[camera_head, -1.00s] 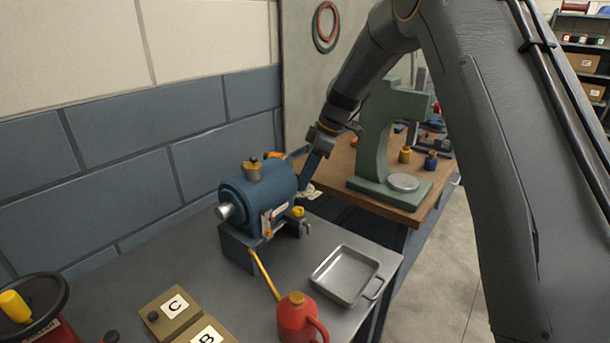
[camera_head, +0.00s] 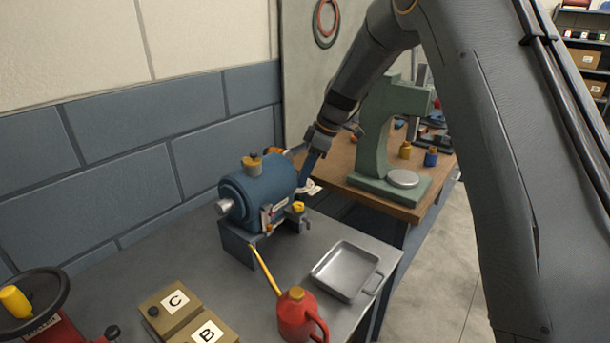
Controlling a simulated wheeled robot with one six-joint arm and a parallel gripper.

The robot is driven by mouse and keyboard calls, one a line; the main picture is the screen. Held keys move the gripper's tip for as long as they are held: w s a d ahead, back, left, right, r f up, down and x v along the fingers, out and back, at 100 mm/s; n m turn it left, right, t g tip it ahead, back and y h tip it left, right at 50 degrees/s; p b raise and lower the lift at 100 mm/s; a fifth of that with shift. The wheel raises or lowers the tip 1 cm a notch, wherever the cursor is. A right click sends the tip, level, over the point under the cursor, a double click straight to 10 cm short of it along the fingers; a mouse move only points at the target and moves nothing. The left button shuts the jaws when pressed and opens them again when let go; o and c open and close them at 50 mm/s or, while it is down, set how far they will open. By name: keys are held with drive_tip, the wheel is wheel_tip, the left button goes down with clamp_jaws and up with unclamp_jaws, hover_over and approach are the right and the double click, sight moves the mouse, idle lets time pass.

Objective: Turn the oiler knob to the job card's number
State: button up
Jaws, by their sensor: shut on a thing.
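The blue cylindrical casing (camera_head: 262,189) lies on a dark cradle on the grey bench, with a silver shaft end at its left. A brass fitting (camera_head: 251,163) stands on top of it. A small yellow knob-like part (camera_head: 298,207) shows at its lower right front.
A grey metal tray (camera_head: 346,270) and a red oil can (camera_head: 297,315) with a long yellow spout stand in front. Boxes marked C (camera_head: 174,303) and B (camera_head: 208,333) are at the front left. A green press (camera_head: 375,145) stands on the wooden table behind.

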drive_tip(key=m, duration=0.1)
drive_tip(key=m+t+b, duration=0.1)
drive_tip(key=m, duration=0.2)
drive_tip(key=shift+s+a+m+t, duration=0.15)
drive_tip(key=shift+s+m+t, duration=0.1)
drive_tip(key=shift+m+t, duration=0.15)
drive_tip(key=shift+s+a+m+t+h, duration=0.1)
drive_tip(key=shift+m+t+h, duration=0.5)
drive_tip(key=shift+m, duration=1.2)
drive_tip(key=o, duration=0.8)
drive_tip(key=shift+b+v, duration=0.9)
drive_tip(key=shift+v, duration=3.1)
drive_tip(key=shift+a, duration=0.1)
